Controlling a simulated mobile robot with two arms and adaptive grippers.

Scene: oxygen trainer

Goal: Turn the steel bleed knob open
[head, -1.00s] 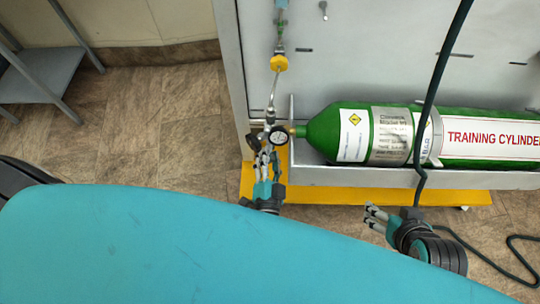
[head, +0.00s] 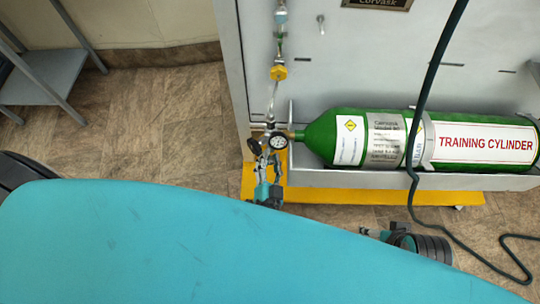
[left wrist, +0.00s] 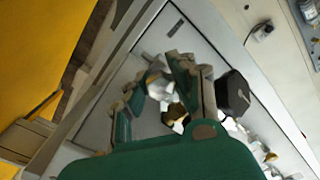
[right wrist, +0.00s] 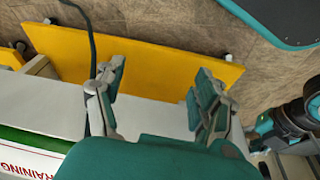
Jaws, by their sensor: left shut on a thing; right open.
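My left gripper (head: 268,162) is at the valve fittings left of the green cylinder's neck, just below a white-faced gauge (head: 278,142). In the left wrist view its fingers (left wrist: 160,82) are closed around a small shiny steel piece (left wrist: 157,86), which looks like the bleed knob; a brass part (left wrist: 176,112) shows beside it. The fingers hide much of the knob, and its turn angle cannot be told. My right gripper (right wrist: 160,75) is open and empty; in the head view it is low on the right, partly hidden.
The green training cylinder (head: 320,138) lies in a grey cradle above a yellow base (right wrist: 165,62). A steel pipe with a yellow fitting (head: 278,73) rises above the valve. A dark hose (head: 431,80) hangs across the cylinder. A grey side table (head: 45,75) stands left.

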